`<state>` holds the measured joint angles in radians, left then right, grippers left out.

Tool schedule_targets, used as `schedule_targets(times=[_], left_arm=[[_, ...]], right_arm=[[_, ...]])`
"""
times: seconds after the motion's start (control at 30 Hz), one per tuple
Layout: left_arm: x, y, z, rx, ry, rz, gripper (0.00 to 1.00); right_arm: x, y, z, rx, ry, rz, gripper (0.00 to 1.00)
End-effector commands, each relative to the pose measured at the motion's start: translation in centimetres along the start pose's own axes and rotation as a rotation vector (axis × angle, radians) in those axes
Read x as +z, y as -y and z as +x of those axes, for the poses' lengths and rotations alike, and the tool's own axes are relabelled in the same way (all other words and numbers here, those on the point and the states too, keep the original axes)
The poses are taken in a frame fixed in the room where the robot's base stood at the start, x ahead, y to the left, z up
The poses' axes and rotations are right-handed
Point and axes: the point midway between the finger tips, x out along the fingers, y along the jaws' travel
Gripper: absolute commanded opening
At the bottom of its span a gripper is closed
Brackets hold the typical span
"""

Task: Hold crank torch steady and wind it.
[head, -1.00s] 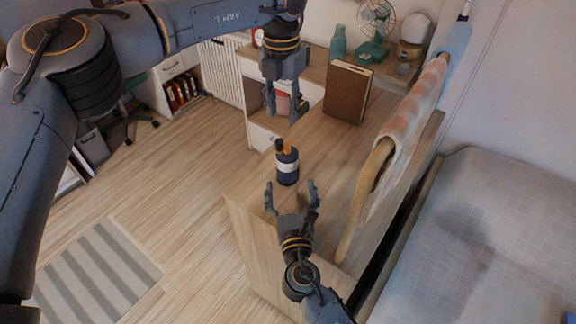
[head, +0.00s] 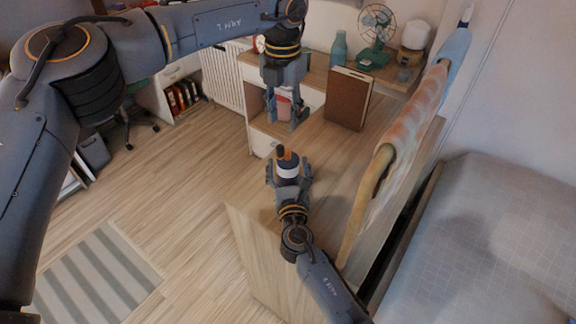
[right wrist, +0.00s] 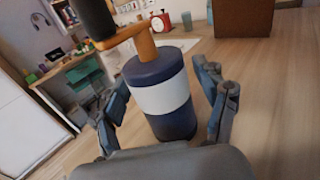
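The crank torch (head: 288,171) stands upright on the wooden cabinet top. In the right wrist view the torch (right wrist: 162,98) has a dark blue body with a white band, and an orange crank arm (right wrist: 128,36) with a black knob on top. My right gripper (head: 289,168) is open around the torch's body, one finger on each side. In the right wrist view a gap shows beside the right finger; contact on the left is unclear. My left gripper (head: 286,124) points down, open and empty, above and beyond the torch.
A brown box (head: 347,98) stands behind the torch on the cabinet. A teal bottle (head: 338,48) and a green fan (head: 375,38) are farther back. A wooden rail with a draped blanket (head: 405,125) and the bed (head: 480,240) lie to the right. Open floor is left.

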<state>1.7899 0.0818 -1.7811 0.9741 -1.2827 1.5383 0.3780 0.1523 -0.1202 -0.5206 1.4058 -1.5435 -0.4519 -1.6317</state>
Motion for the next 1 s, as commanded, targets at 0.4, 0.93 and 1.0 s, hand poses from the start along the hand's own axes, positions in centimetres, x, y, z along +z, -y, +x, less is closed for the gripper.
schedule_targets(times=[0.4, 0.93, 1.0], left_arm=[[0.0, 0.0, 0.0, 0.0, 0.0, 0.0, 0.38], [-2.9, 2.2, 0.0, 0.132, 0.052, -0.33, 0.45], [-3.4, 2.6, -0.4, 0.159, 0.098, -0.43, 0.45]], right_arm=[[0.0, 0.0, 0.0, 0.0, 0.0, 0.0, 0.16], [-0.1, 0.0, 0.0, 0.0, -0.001, 0.0, 0.16], [-0.1, 0.0, 0.0, 0.0, -0.001, 0.0, 0.16]])
